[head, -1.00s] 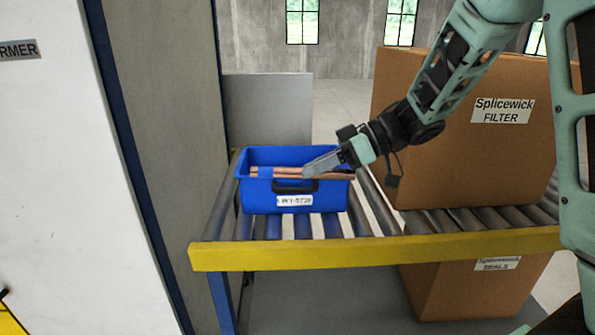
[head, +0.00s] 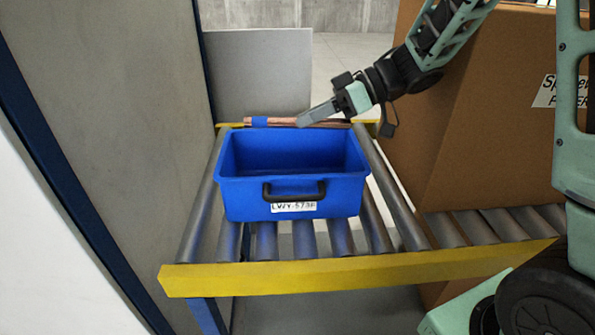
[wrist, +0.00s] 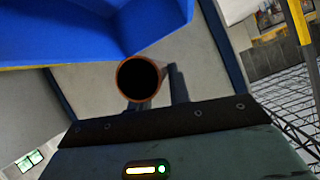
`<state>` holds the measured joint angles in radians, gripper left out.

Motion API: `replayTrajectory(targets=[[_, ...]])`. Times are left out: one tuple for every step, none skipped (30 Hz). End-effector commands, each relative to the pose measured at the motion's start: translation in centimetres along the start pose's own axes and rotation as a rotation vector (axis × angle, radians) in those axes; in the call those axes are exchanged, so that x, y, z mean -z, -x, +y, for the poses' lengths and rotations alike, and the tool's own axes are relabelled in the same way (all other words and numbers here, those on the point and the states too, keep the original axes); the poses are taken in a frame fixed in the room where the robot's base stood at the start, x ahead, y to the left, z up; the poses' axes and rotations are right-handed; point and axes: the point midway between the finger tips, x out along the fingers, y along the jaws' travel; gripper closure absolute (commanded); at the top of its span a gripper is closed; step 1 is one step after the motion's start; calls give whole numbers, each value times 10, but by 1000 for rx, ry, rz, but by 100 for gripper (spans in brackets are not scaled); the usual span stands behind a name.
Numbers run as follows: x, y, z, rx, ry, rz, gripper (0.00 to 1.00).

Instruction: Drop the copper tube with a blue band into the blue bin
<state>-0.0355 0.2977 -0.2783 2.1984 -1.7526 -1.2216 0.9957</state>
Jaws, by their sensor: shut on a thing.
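The copper tube (head: 284,121) lies level across the picture in the head view, with its blue band (head: 259,122) near the left end. My gripper (head: 305,117) is shut on the tube to the right of the band. The blue bin (head: 292,190) stands upright on the rollers, its open top facing up and its visible inside empty. The tube shows just beyond the bin's far rim in the picture; its exact height is hard to tell. In the wrist view the tube's round open end (wrist: 120,84) points at the camera, beside the blue bin (wrist: 80,28).
The roller conveyor (head: 268,240) has a yellow front rail (head: 350,270). A large cardboard box (head: 480,130) stands on the rollers at right. A grey panel (head: 260,72) rises behind the bin, and a grey wall (head: 150,110) stands at left.

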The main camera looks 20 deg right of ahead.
Motion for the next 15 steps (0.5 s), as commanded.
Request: replayTrajectory(targets=[[0, 0, 0, 0, 0, 1, 100], [0, 0, 0, 0, 0, 1, 100], [0, 0, 0, 0, 0, 1, 100], [0, 0, 0, 0, 0, 1, 100], [-1, -1, 0, 0, 0, 0, 100], [-2, -1, 1, 0, 1, 0, 100], [-3, -2, 1, 0, 1, 0, 100], [-5, -3, 1, 0, 1, 0, 100], [-7, -4, 2, 0, 1, 0, 100], [-9, -5, 2, 1, 1, 0, 100], [-11, -6, 3, 1, 1, 0, 100], [-14, -7, 4, 1, 0, 0, 100], [-16, -9, 4, 1, 0, 0, 100], [-19, -10, 5, 1, 0, 0, 100], [-22, -12, 6, 1, 0, 0, 100]])
